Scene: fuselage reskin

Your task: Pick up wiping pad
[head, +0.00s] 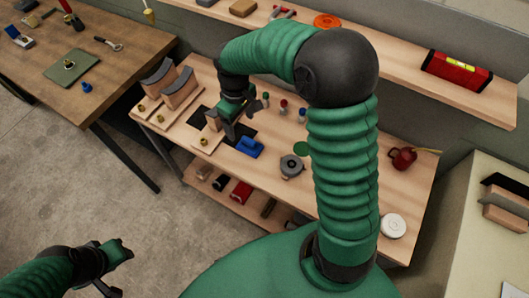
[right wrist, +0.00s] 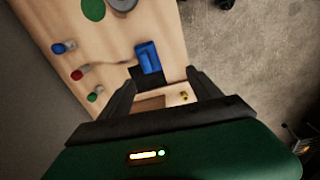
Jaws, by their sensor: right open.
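My right gripper (head: 228,130) is open and hangs over the light wood bench. In the right wrist view its two fingers stand apart, with a tan wooden piece with a brass knob (right wrist: 184,97) and a dark patch showing between and beyond them. A blue block-like object (head: 249,147) lies on the bench just right of the gripper; it also shows beyond the fingertips in the right wrist view (right wrist: 149,57). I cannot tell for sure which object is the wiping pad. My left gripper (head: 118,269) is open and empty over the floor at lower left.
The wood bench (head: 345,135) also carries several small capped bottles (head: 284,106), a grey round tool (head: 291,166), a red pot (head: 402,158) and a white disc (head: 393,226). Curved-topped blocks (head: 178,86) stand left of my right gripper. A shelf (head: 390,60) runs behind.

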